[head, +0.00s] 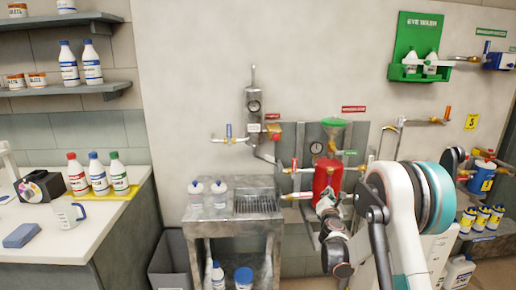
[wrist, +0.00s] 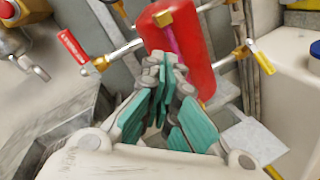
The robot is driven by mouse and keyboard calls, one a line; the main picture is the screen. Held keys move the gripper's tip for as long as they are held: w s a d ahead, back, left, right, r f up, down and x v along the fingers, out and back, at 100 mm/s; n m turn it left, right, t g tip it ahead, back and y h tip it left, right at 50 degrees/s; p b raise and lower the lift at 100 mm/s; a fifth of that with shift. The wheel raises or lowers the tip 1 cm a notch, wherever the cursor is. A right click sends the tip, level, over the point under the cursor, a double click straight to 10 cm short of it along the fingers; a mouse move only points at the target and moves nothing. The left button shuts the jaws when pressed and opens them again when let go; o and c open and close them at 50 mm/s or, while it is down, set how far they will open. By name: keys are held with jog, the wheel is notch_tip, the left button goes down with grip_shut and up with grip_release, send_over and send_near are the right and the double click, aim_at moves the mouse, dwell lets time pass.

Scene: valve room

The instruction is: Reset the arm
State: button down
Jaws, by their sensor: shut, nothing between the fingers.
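My gripper (wrist: 162,95) shows in the wrist view with its teal-padded fingers drawn together and nothing between them. Its tips lie over the lower part of a red cylinder (wrist: 190,55) in the picture; I cannot tell whether they touch it. In the head view my arm rises at the right and reaches toward the same red cylinder (head: 327,180), which stands upright under a green funnel-like top (head: 335,122). The fingers are mostly hidden behind my arm there.
A red-handled valve (wrist: 75,48) and a yellow-handled valve (wrist: 262,60) flank the cylinder. A metal sink stand (head: 235,204) with bottles is left of it. A counter (head: 60,235) with bottles is at far left. A green eye-wash holder (head: 420,45) hangs at upper right.

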jog(key=s+d+r+m+g+h, duration=0.2)
jog(key=s+r+m, duration=0.6)
jog(key=r, duration=0.4)
jog(key=s+r+m+g, duration=0.1)
jog(key=s+r+m, duration=0.15)
jog(key=s, duration=0.35)
jog(key=s+r+m+g, duration=0.2)
jog(key=s+m, duration=0.2)
jog(key=s, duration=0.2)
jog(key=s+a+f+m+g+y, duration=0.1)
jog(key=s+a+f+m+y, duration=0.1)
jog(key=s, duration=0.9)
jog(key=s+a+f+m+g+y, duration=0.1)
jog(key=s+a+m, duration=0.4)
jog(key=s, duration=0.6)
jog(key=s+a+f+m+g+y, duration=0.2)
jog(key=s+a+f+m+g, duration=0.1)
jog(key=s, duration=0.9)
jog(key=shift+a+f+m+y, duration=0.3)
jog(key=shift+a+f+m, duration=0.15)
jog(key=shift+m, duration=0.4)
jog(key=c, duration=2.3)
grip_release()
jog(key=shift+w, duration=0.1)
